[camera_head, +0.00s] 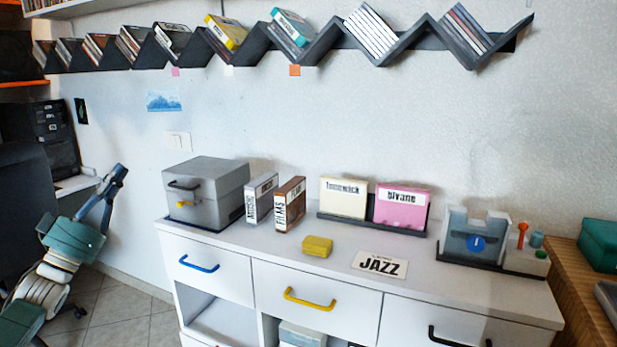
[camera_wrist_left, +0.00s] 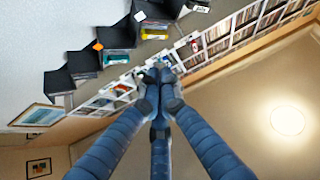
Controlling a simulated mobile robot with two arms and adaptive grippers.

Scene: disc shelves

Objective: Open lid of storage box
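The grey storage box (camera_head: 204,208) stands on the left end of the white cabinet top. Its lid (camera_head: 205,173) is down, with a dark handle (camera_head: 184,185) on the front face and a small yellow piece below it. My left gripper (camera_head: 121,169) is left of the box and apart from it, raised and pointing up. In the left wrist view its blue fingers (camera_wrist_left: 160,75) meet at the tips with nothing visible between them. My right gripper is in neither view.
Two upright cases (camera_head: 290,203) stand close to the box's right side. A yellow block (camera_head: 317,246) and a JAZZ card (camera_head: 380,264) lie on the white cabinet (camera_head: 450,280). A dark zigzag shelf (camera_head: 330,45) runs along the wall above.

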